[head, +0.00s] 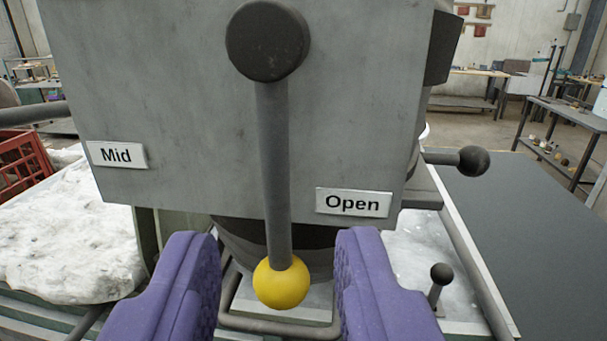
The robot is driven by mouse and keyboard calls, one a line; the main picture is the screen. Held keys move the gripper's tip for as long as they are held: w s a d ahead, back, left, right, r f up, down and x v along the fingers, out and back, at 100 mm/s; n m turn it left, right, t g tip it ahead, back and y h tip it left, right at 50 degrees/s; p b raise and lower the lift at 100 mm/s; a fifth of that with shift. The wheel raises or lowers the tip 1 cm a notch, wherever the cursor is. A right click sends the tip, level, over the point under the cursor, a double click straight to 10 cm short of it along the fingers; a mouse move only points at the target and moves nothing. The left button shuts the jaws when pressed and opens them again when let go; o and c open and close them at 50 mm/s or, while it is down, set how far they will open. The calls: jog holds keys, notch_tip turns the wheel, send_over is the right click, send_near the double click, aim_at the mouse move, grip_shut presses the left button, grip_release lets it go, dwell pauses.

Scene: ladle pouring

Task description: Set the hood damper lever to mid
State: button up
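The damper lever (275,170) hangs from a dark round pivot (267,41) on a grey panel (160,60). It points almost straight down and ends in a yellow ball knob (281,283). The "Mid" label (117,155) is left of the lever, and the "Open" label (353,203) is right of it and closer to the knob. My gripper (282,270) is open, with one purple finger on each side of the knob. A gap shows between each finger and the knob.
A lever with a black ball (472,160) sticks out at the right, and a smaller black knob (441,274) stands below it. A white lumpy surface (60,230) and a red crate (22,160) are at left. A dark flat surface (530,235) lies at right.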

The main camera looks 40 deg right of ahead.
aim_at(275, 197)
jog(key=p+x, duration=0.1)
jog(key=x, duration=0.4)
jog(key=shift+a, duration=0.1)
grip_shut()
